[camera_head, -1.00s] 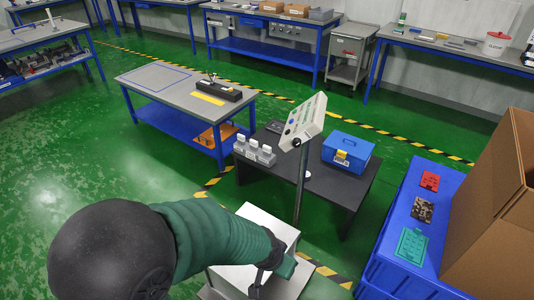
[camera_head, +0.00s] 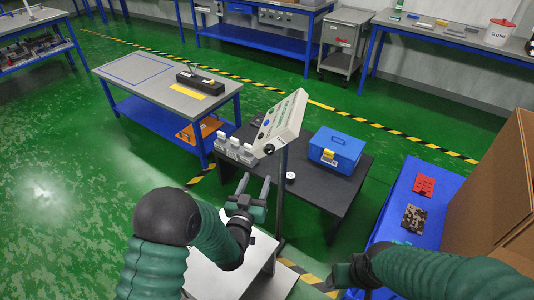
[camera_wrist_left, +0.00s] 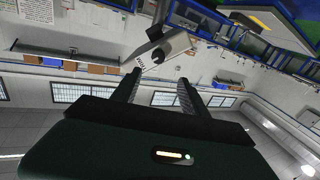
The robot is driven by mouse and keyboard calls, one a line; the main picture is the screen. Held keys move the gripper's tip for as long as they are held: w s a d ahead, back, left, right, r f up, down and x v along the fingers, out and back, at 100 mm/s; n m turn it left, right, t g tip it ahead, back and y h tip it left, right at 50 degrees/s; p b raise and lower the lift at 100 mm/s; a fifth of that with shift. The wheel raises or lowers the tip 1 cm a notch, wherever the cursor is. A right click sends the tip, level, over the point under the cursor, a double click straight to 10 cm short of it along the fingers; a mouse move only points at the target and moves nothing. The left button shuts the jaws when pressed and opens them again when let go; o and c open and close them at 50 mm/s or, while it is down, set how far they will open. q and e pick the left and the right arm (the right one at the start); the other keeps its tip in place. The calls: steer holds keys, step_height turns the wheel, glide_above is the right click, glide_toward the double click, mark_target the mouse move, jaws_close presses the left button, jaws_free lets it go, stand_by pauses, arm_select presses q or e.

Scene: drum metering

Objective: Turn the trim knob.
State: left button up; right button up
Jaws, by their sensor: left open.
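The trim knob appears to be the black round knob (camera_head: 268,149) at the lower end of a pale, tilted control panel (camera_head: 284,122) on a grey post. In the left wrist view the black knob (camera_wrist_left: 158,56) shows on the panel (camera_wrist_left: 162,48), ahead of and between my left fingers. My left gripper (camera_head: 255,185) is open and empty, its fingers pointing up toward the panel. It is below and slightly left of the knob, apart from it. My right gripper (camera_head: 345,274) is low at the right, away from the panel; its jaws cannot be made out.
A dark low table (camera_head: 325,191) stands behind the post with a blue toolbox (camera_head: 336,149). Pale bottle-like items (camera_head: 234,151) stand beside the panel. A blue surface (camera_head: 400,188) with red and dark plates and a cardboard box (camera_head: 495,190) are at the right.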

mark_target(269, 152)
arm_select(q)
steer(key=x, duration=0.8)
steer(key=d+x, duration=0.1)
steer(key=x, duration=0.3)
steer(key=shift+w, duration=0.3)
steer(key=shift+w+d, duration=0.1)
steer(key=shift+w, duration=0.25)
steer(key=shift+w+a, duration=0.2)
steer(key=shift+a, duration=0.05)
steer(key=shift+c, duration=0.3)
steer(key=shift+d, duration=0.15)
jaws_close()
